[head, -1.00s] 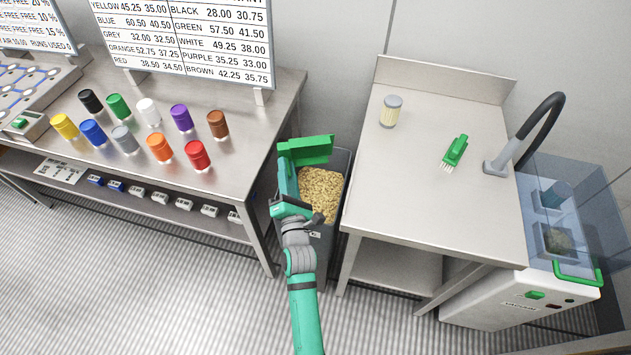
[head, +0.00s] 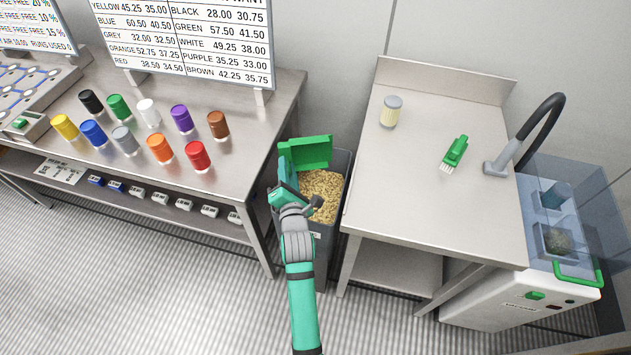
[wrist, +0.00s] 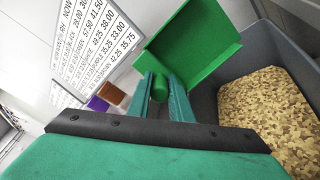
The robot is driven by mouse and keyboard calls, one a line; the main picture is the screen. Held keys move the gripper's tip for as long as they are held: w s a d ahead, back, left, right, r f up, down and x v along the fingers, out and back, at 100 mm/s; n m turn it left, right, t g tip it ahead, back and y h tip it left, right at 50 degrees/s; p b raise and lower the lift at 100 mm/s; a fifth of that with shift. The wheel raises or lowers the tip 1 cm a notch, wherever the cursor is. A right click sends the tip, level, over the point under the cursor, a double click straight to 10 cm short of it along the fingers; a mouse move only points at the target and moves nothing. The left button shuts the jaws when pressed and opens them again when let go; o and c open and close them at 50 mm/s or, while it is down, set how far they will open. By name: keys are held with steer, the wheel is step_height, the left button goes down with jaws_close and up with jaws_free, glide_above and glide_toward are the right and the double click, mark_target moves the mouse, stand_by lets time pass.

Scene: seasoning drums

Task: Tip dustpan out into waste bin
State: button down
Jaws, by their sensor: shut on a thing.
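The green dustpan (head: 311,152) is in my gripper, above the back left part of the waste bin. In the wrist view the dustpan (wrist: 190,50) is tilted up on edge, and its pan looks bare on the side I see. My gripper (head: 281,185) is shut on its handle; in the wrist view the fingers (wrist: 163,92) close around the green handle. The grey waste bin (head: 322,238) stands between the two tables, filled with light brown flakes (head: 322,186). The flakes (wrist: 265,105) lie right of the dustpan in the wrist view.
The left table (head: 262,100) holds several coloured drums and price boards. The right table (head: 420,200) holds a pale jar (head: 391,111), a green brush (head: 454,153) and a black hose (head: 535,125). A vacuum machine (head: 520,300) stands at right. Tables flank the bin closely.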

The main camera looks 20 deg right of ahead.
mark_target(284, 152)
steer(key=shift+w+r+g, duration=0.2)
steer(key=shift+w+g, duration=0.05)
steer(key=shift+g, duration=0.15)
steer(key=shift+w+d+r+g, duration=0.1)
steer(key=shift+w+r+g, duration=0.05)
steer(key=shift+w+g, duration=0.35)
steer(key=shift+w+d+r+g, duration=0.1)
steer(key=shift+w+g, duration=0.2)
steer(key=shift+w, duration=0.25)
steer(key=shift+w+r+g+y, duration=0.1)
steer(key=shift+w+g+y, duration=0.4)
steer(key=shift+g, duration=0.5)
steer(key=shift+w+d+g+b, duration=0.1)
steer(key=shift+w+g+b, duration=0.1)
steer(key=shift+w+g, duration=0.5)
steer(key=shift+w+d+g+b, duration=0.1)
steer(key=shift+w+g+b, duration=0.2)
steer(key=shift+g, duration=0.7)
steer(key=shift+w+d+g+y, duration=0.15)
steer(key=shift+w+g+y, duration=0.25)
steer(key=shift+w+g, duration=0.4)
steer(key=w+d+r+g+y+b, duration=0.1)
steer(key=w+d+r+g, duration=0.1)
steer(key=w+g, duration=0.5)
steer(key=shift+w+r+b, duration=0.4)
steer(key=shift+w, duration=0.7)
